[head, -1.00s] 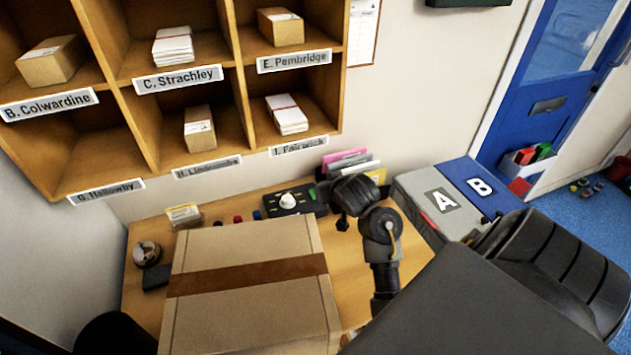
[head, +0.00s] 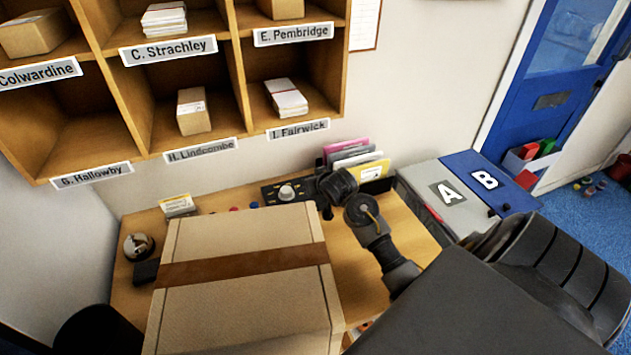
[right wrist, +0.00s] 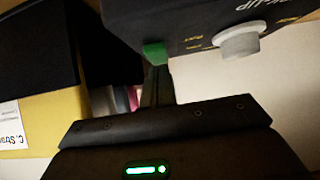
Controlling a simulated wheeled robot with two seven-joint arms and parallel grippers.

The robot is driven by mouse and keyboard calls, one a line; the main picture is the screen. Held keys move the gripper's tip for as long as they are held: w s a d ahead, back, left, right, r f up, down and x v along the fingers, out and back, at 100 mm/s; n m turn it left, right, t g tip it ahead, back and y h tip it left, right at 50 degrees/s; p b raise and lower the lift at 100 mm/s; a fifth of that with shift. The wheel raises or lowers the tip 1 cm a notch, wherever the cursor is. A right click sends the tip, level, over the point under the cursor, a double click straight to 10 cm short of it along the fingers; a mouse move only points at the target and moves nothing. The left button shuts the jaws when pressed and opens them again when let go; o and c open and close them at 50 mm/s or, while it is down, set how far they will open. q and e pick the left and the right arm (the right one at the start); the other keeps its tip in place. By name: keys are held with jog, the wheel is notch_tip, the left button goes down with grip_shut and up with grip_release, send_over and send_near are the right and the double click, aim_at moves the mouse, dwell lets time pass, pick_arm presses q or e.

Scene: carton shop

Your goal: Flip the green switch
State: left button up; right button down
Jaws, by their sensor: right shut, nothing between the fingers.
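The green switch (right wrist: 155,53) sticks out from the edge of a black control box (right wrist: 205,25) in the right wrist view. A white knob (right wrist: 238,42) sits beside it. In the head view, the control box (head: 270,194) stands at the back of the desk. There, my right gripper (head: 327,212) is at the box's right end and hides the switch. My right gripper (right wrist: 157,76) is shut and empty, its tips right by the switch. I cannot tell whether they touch it. My left gripper is not in view.
A large taped carton (head: 240,285) fills the front of the desk (head: 362,285). Upright envelopes (head: 352,160) stand behind my right gripper. Bins A (head: 425,175) and B (head: 480,165) are to the right.

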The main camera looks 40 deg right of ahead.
dwell(0.3)
jog(key=shift+w+f+p, duration=0.1)
jog(key=shift+w+p, duration=0.05)
jog(key=shift+p, duration=0.15)
jog(key=shift+f, duration=0.15)
jog(key=shift+w, duration=0.2)
jog(key=shift+w+d+r, duration=0.25)
jog(key=shift+w, duration=0.3)
